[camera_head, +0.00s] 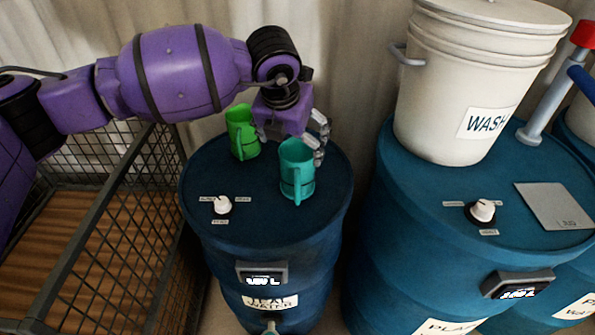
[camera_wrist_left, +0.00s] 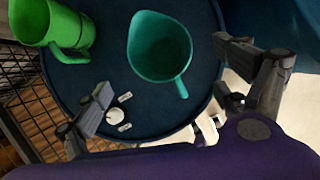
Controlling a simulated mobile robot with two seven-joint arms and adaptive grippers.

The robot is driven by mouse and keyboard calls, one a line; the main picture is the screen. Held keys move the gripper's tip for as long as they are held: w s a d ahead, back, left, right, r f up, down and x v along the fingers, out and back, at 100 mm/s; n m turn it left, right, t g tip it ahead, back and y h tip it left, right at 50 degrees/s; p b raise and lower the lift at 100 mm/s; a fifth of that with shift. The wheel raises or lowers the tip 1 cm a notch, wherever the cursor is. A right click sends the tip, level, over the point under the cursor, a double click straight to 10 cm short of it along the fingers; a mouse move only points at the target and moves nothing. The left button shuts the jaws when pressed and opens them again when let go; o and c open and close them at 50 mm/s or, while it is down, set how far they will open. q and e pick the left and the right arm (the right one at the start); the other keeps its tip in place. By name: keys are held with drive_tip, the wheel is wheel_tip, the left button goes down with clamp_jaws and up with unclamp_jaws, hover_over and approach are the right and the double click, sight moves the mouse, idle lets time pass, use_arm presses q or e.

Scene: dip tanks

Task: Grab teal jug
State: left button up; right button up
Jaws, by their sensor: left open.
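The teal jug (camera_head: 297,172) stands upright on top of a blue barrel (camera_head: 226,178), with its handle toward the front. In the left wrist view the teal jug (camera_wrist_left: 160,48) is seen from above, its handle pointing down and right. My left gripper (camera_head: 292,140) is just behind and above the jug in the head view. In the wrist view its two fingers (camera_wrist_left: 172,75) are spread wide and empty, with the jug ahead between them. The jug is not held. My right gripper is not in view.
A green jug (camera_head: 242,133) stands left of the teal jug on the same barrel, near my left gripper. A white knob (camera_head: 222,204) is at the barrel's front left. A wire-mesh crate (camera_head: 108,215) is on the left; a white WASH bucket (camera_head: 455,90) stands on the right barrel (camera_head: 420,185).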

sight(296, 154)
use_arm(q)
drive_tip(key=x, duration=0.7)
drive_tip(key=shift+w+d, duration=0.2)
drive_tip(key=c, duration=1.7)
drive_tip(key=shift+c, duration=0.2)
drive_tip(key=shift+r, duration=0.2)
